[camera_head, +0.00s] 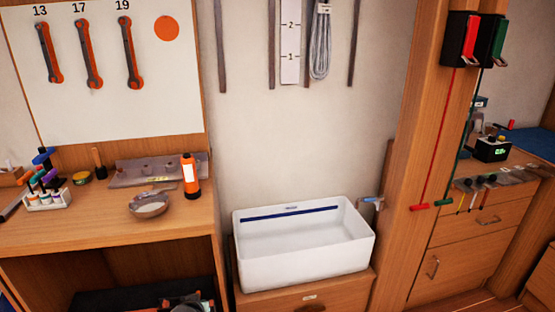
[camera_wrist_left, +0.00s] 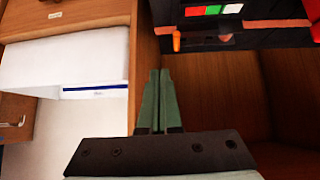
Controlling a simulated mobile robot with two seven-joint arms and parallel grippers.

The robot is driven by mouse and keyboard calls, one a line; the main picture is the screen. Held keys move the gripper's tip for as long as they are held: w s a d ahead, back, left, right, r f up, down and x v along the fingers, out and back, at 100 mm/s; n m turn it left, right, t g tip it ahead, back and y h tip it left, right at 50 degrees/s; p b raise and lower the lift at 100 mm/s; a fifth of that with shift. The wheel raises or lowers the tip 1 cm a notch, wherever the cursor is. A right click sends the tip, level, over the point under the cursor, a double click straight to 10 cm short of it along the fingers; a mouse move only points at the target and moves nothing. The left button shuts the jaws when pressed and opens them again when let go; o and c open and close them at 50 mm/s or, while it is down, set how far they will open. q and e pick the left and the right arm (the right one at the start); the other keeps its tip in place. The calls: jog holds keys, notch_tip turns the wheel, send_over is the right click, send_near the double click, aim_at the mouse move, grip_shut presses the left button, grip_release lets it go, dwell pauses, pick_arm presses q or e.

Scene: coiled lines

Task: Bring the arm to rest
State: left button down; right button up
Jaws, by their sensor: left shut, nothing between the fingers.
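My left gripper (camera_wrist_left: 157,100) shows in the left wrist view as two green fingers pressed together. It is shut and empty. It is in front of the open space under the workbench, near the side of the white sink, which shows on the left of that view. In the head view, a dark shape at the bottom edge under the bench may be part of my left arm, but I cannot tell. My right gripper is in neither view.
The white sink (camera_head: 300,262) stands on a wooden cabinet beside the workbench (camera_head: 95,232). A bowl (camera_head: 150,207) and an orange bottle (camera_head: 190,176) stand on the bench. Red and green lines (camera_head: 438,140) hang down the wooden post. A dark box (camera_wrist_left: 250,35) sits under the bench.

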pick_arm(q)
jog(key=s+d+f+m+h+p, duration=0.2)
jog(key=s+d+m+p, duration=0.1)
jog(key=s, duration=1.3)
jog(key=s+d+r+m+h+p, duration=0.1)
jog(key=s+r, duration=0.3)
jog(key=s, duration=0.4)
jog(key=s+d+r+h+p, duration=0.1)
jog(key=s+d+r+p, duration=0.1)
jog(key=s, duration=0.6)
jog(key=shift+d+r+m+t+p, duration=0.3)
jog(key=shift+d+r+m, duration=0.1)
jog(key=shift+d+r, duration=0.55)
jog(key=shift+s+d+f, duration=0.1)
jog(key=shift+f, duration=0.05)
